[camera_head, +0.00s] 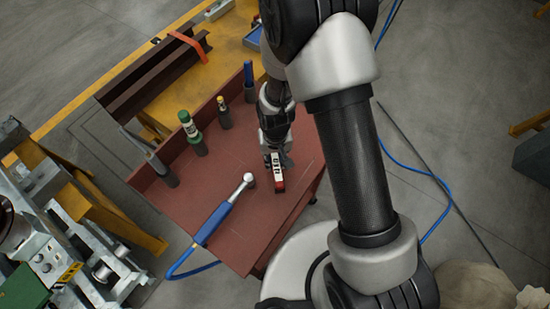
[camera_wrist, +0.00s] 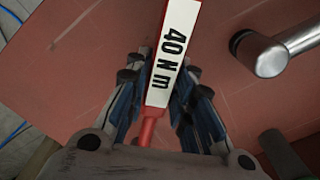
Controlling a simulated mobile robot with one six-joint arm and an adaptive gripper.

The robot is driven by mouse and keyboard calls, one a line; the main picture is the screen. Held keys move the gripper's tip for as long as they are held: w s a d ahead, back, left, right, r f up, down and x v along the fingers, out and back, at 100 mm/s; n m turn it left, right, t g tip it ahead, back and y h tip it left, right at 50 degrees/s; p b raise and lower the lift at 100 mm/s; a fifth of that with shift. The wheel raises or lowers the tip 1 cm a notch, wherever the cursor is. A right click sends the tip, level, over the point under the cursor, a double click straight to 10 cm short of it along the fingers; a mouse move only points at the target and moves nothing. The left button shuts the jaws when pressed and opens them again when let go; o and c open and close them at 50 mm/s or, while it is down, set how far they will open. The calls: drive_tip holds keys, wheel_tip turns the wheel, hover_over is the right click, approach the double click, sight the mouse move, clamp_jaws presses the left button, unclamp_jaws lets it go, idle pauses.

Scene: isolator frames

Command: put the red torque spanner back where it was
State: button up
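The red torque spanner (camera_head: 279,186) has a white label; in the wrist view the spanner (camera_wrist: 172,62) shows "40 N m" and a thin red shaft running down between the fingers. My gripper (camera_head: 276,150) is over the right part of the red-brown work surface (camera_head: 215,185). In the wrist view my gripper (camera_wrist: 160,90) has its blue-padded fingers close on both sides of the labelled part, shut on it. The spanner's red end is low over the surface; I cannot tell whether it touches. No empty place for it is clearly visible.
A blue-handled wrench (camera_head: 214,222) lies across the front; its silver head (camera_wrist: 268,56) is near the spanner. Along the back stand a grey tool (camera_head: 160,165), a green-handled tool (camera_head: 188,125), a yellow-topped tool (camera_head: 223,108) and a blue-handled tool (camera_head: 248,75). A dark cylinder (camera_wrist: 282,155) is at lower right.

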drive_tip(key=o, duration=0.4)
drive_tip(key=shift+r, duration=0.1)
wheel_tip(320, 180, up, 21)
drive_tip(key=d+t+p, duration=0.1)
drive_tip(key=d+p, duration=0.2)
drive_tip(key=p, duration=0.1)
drive_tip(key=s+d+r+t, duration=0.1)
drive_tip(key=s+d+r, duration=0.2)
drive_tip(key=s+r, duration=0.2)
drive_tip(key=s+d+r+m+t, duration=0.1)
drive_tip(key=s+d+r, duration=0.2)
drive_tip(key=s+r, duration=0.2)
drive_tip(key=s+d+r+t, duration=0.1)
drive_tip(key=s+d+r, duration=0.2)
drive_tip(key=s+r, duration=0.3)
wheel_tip(320, 180, up, 2)
drive_tip(key=shift+d+r, duration=0.1)
drive_tip(key=shift+r, duration=0.1)
